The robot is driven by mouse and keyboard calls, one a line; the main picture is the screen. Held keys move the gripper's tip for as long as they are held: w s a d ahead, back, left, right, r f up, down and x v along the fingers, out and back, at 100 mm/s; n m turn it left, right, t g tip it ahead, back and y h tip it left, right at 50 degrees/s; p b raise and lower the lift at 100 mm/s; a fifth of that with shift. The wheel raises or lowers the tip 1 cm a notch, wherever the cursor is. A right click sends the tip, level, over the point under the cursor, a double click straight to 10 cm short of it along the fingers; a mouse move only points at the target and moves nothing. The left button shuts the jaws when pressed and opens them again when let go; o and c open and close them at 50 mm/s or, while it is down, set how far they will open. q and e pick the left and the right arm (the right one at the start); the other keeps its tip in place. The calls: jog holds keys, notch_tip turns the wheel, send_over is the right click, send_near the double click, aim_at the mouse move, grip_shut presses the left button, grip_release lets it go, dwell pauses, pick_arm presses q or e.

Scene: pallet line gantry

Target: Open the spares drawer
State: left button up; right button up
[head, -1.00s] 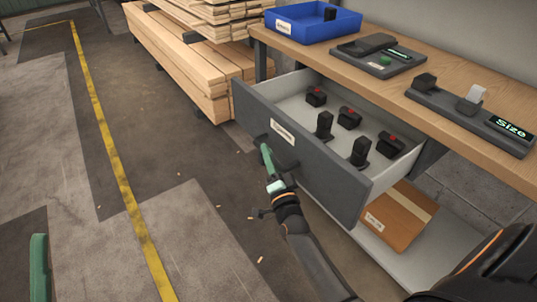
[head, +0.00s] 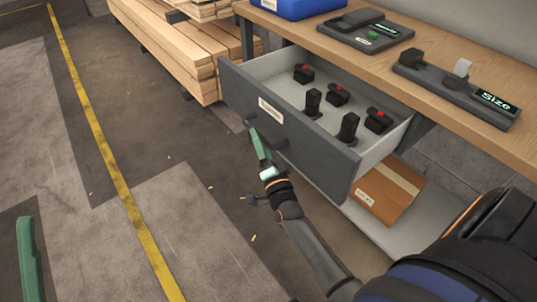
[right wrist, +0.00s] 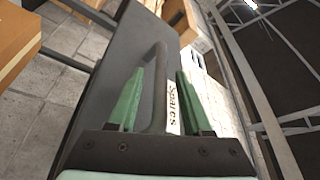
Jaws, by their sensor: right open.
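The spares drawer (head: 300,125) is a grey-fronted drawer under the wooden bench. It stands well out, showing its pale interior with several black parts in it. The drawer's label shows in the right wrist view (right wrist: 172,108) and reads "Spares". Its dark bar handle (right wrist: 157,90) stands between the green fingers of my right gripper (right wrist: 160,95), with gaps visible on both sides. In the head view my right gripper (head: 259,146) is at the handle, open. A green finger of my left gripper (head: 28,262) shows at the left edge; its opening is not clear.
The bench top (head: 345,55) carries a blue bin (head: 297,8), a dark tray (head: 365,30) and a device reading "Size" (head: 455,90). A cardboard box (head: 388,190) sits on the shelf below. Timber stacks (head: 175,50) stand behind.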

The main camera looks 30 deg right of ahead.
pick_arm(q)
jog(key=w+f+n+y, duration=0.1)
jog(key=w+f+n+y+p, duration=0.1)
jog(key=f+y, duration=0.1)
jog(key=w+f+n+y, duration=0.1)
jog(key=w+y, duration=0.1)
jog(key=shift+a+f+n, duration=0.2)
jog(key=shift+a+n, duration=0.2)
pick_arm(e)
jog(key=v, duration=1)
jog(key=shift+s, duration=0.2)
